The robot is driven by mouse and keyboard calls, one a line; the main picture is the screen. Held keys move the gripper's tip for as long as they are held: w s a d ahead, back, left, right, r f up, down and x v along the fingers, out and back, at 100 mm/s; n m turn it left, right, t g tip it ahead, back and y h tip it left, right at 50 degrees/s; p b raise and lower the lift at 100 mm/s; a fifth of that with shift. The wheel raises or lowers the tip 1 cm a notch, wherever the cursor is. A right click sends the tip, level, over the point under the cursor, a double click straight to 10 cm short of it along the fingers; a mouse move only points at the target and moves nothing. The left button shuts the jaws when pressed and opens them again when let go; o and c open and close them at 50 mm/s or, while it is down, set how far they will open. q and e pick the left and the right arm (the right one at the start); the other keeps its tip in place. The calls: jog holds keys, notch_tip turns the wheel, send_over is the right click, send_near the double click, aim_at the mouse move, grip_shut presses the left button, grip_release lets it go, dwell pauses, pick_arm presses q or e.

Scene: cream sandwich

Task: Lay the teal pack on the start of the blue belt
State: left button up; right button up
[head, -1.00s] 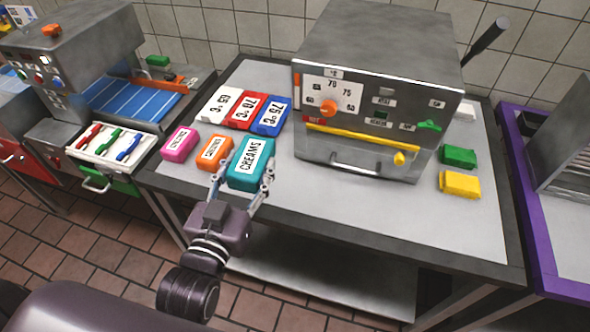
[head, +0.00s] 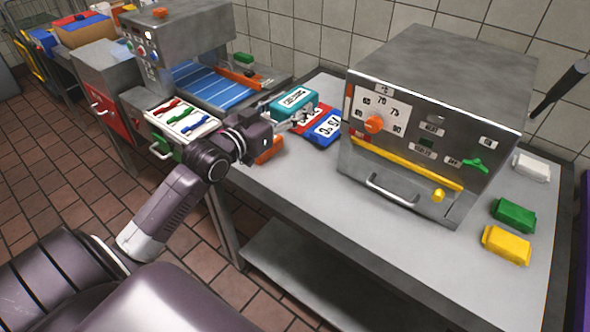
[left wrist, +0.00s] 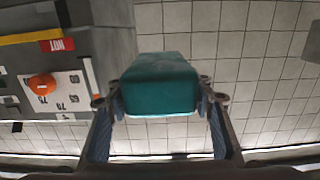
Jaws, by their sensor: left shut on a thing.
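The teal pack (head: 293,101), with a white label, is held above the metal table in the head view. My left gripper (head: 292,118) is shut on it, and in the left wrist view the pack (left wrist: 160,88) sits between the two fingers. The blue belt (head: 212,84) lies to the left of the pack, under a grey machine housing, with an orange bar along its back right side. The pack is apart from the belt. My right gripper is not in view.
An orange pack (head: 270,150) is partly hidden by my arm. A tray of coloured clips (head: 182,122) stands in front of the belt. A large grey machine (head: 430,120) stands to the right.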

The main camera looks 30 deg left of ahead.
aim_at(292, 172)
pick_arm(q)
notch_tip(292, 172, down, 20)
jog(key=shift+r, duration=0.15)
dwell(0.5)
jog(key=o, duration=1.2)
jog(key=shift+f, duration=0.2)
